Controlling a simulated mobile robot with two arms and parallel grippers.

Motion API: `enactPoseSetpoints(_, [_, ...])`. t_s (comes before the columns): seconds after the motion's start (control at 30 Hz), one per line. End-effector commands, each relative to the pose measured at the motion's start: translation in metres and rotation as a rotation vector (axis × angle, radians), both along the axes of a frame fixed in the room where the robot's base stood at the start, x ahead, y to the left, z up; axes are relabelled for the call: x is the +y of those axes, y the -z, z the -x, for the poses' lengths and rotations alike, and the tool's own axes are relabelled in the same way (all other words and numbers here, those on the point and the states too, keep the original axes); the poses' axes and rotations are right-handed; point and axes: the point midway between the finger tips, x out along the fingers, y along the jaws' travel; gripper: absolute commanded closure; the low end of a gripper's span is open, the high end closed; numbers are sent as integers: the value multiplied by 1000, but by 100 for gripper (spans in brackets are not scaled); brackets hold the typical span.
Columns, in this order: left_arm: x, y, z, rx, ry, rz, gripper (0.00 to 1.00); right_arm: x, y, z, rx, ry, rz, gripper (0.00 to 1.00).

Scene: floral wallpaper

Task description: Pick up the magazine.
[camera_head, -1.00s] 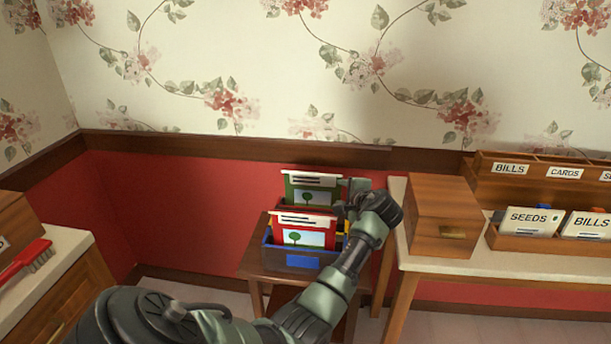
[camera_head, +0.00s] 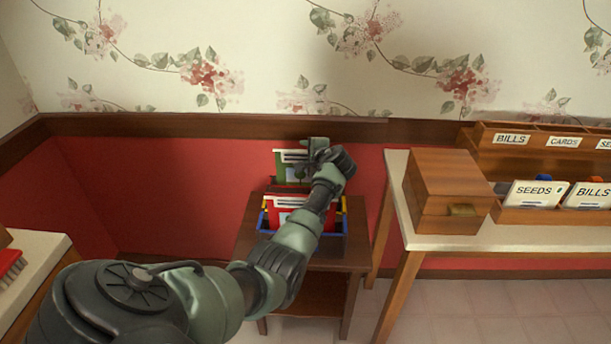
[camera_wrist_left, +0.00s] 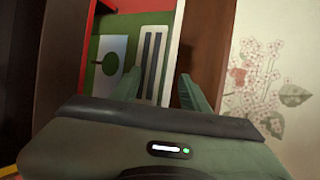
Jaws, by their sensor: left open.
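A green magazine (camera_head: 289,168) stands upright at the back of a blue and yellow rack (camera_head: 326,236). A red magazine (camera_head: 282,203) stands in front of it, partly covered by my left arm. My left gripper (camera_head: 316,147) is at the green magazine's upper right; its fingers are hard to make out in the head view. In the left wrist view the gripper (camera_wrist_left: 160,92) is open, with one finger over the green magazine's face (camera_wrist_left: 124,27) and the other past its white edge. Contact cannot be told. My right gripper is not in view.
The rack stands on a small wooden side table (camera_head: 354,250) against the red wall. A wooden box (camera_head: 430,190) and a counter (camera_head: 415,243) with labelled card holders are to the right. Another counter (camera_head: 35,262) with a red brush (camera_head: 10,266) is at left.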

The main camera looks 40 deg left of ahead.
Motion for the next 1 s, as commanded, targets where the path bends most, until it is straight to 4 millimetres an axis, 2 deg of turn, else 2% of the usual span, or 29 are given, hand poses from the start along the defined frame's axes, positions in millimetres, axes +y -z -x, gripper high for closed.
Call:
enactPoseSetpoints(0.1, [2,2,-1,1,1,0,54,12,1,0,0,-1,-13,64])
enactPoseSetpoints(0.23, [2,1,-1,0,1,0,54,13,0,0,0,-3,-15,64])
enactPoseSetpoints(0.27, [2,1,-1,0,1,0,60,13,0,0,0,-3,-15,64])
enactPoseSetpoints(0.4, [1,1,-1,0,1,0,99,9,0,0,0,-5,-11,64])
enactPoseSetpoints(1.0, [1,3,-1,1,1,3,100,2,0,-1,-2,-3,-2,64])
